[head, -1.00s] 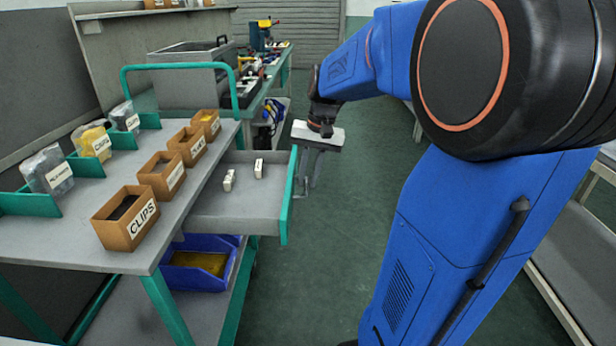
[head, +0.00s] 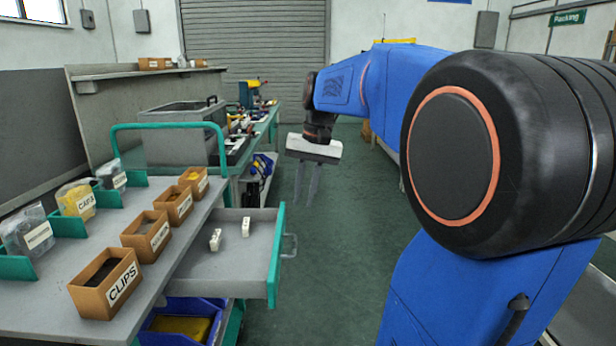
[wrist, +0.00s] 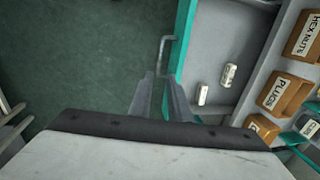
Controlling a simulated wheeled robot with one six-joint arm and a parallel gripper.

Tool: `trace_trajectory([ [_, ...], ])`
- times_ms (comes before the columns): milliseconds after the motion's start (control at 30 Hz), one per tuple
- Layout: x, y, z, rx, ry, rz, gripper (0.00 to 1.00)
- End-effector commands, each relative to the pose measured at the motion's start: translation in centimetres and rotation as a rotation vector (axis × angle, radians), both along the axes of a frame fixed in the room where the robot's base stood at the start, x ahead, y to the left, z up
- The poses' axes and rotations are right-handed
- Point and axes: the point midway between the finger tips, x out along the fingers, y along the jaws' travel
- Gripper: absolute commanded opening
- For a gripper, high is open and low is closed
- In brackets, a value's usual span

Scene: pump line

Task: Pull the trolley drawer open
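The trolley drawer (head: 250,273) stands pulled out from the trolley's right side, with its teal front (head: 276,255) clear of the worktop. Its grey bar handle (head: 290,246) is bare in the head view. The handle (wrist: 163,55) also shows in the wrist view, just beyond my fingertips. Two small white blocks (head: 215,239) (head: 246,227) lie in the drawer. My gripper (head: 307,198) hangs fingers down above and beyond the handle, apart from it. In the wrist view my gripper's two fingers (wrist: 161,80) are spread with nothing between them.
The trolley top (head: 75,310) carries labelled cardboard boxes (head: 107,285) and bagged parts (head: 75,200). A blue bin (head: 180,325) sits on its lower shelf. A workbench (head: 250,150) with tools stands behind. The green floor (head: 335,230) right of the drawer is clear.

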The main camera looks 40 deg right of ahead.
Motion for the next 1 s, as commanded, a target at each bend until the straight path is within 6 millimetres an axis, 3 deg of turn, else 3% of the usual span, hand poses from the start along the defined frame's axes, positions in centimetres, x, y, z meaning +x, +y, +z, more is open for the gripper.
trace_trajectory([
  [100, -0.2, -0.4, 2.1, -0.001, -0.001, -0.001, 0.17],
  [333, -0.5, -0.7, 4.6, -0.001, -0.001, 0.0, 0.17],
  [1000, -0.6, -0.7, 5.1, 0.0, 0.0, 0.0, 0.17],
])
